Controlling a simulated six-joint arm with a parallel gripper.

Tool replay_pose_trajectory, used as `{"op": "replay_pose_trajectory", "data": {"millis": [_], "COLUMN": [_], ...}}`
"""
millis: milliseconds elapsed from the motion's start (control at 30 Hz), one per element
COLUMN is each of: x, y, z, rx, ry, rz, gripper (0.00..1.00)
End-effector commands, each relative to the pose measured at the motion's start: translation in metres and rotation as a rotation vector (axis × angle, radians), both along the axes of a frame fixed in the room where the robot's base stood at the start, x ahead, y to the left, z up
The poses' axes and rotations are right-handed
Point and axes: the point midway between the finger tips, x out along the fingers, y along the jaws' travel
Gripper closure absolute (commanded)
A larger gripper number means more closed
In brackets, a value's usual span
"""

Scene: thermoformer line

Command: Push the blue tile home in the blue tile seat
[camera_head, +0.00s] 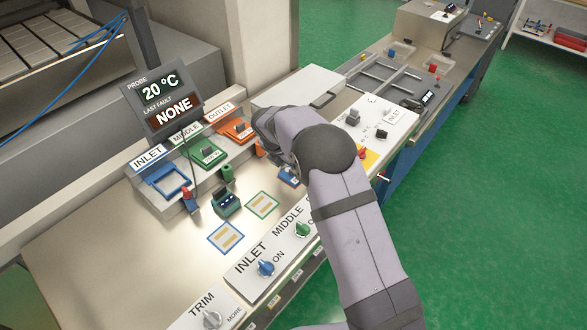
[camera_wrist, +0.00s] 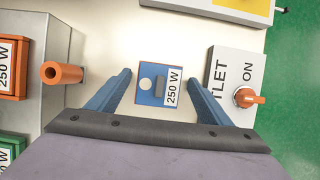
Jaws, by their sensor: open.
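The blue tile (camera_wrist: 146,94) lies flat on the bench, with a white disc, a grey grip block and a 250 W label on top. It shows partly beside my arm in the head view (camera_head: 287,178). My gripper (camera_wrist: 159,76) is open, its two blue-grey fingers either side of the tile with gaps between; it holds nothing. The blue tile seat (camera_head: 170,182), a blue frame under the INLET sign, looks empty on the sloped stand, well left of the tile.
A green tile (camera_head: 209,154) and an orange tile (camera_head: 238,130) sit in the neighbouring seats. An orange peg (camera_wrist: 62,73) sticks out left of my fingers. The OUTLET knob (camera_wrist: 247,97) is close on the right.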

Motion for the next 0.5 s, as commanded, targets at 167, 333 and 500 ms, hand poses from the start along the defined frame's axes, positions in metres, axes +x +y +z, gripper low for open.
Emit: {"op": "replay_pose_trajectory", "data": {"millis": [167, 333, 500], "x": [-0.004, -0.010, -0.016], "y": [0.007, 0.012, 0.016], "z": [0.018, 0.039, 0.059], "rx": [0.002, 0.001, 0.000], "ry": [-0.005, -0.005, -0.002], "rz": [0.001, 0.001, -0.001], "gripper": [0.27, 0.27, 0.27]}}
